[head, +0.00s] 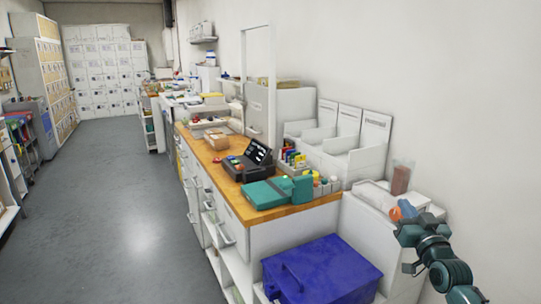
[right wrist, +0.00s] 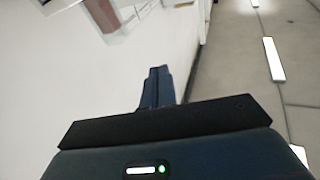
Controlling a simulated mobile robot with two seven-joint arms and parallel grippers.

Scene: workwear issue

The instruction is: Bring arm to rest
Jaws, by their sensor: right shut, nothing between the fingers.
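My right arm comes in from the lower right of the head view, and its gripper (head: 404,222) is raised in front of the white unit by the right wall. In the right wrist view the two dark fingers (right wrist: 156,88) are together, with nothing between them. My left gripper is not in view.
A white unit with a clear container holding something brown (head: 400,179) stands close behind my right gripper. A blue lidded box (head: 322,270) is left of it. The wooden-topped counter (head: 296,213) bears a teal case (head: 268,193) and a black device (head: 250,161). The grey floor (head: 120,200) at left is clear.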

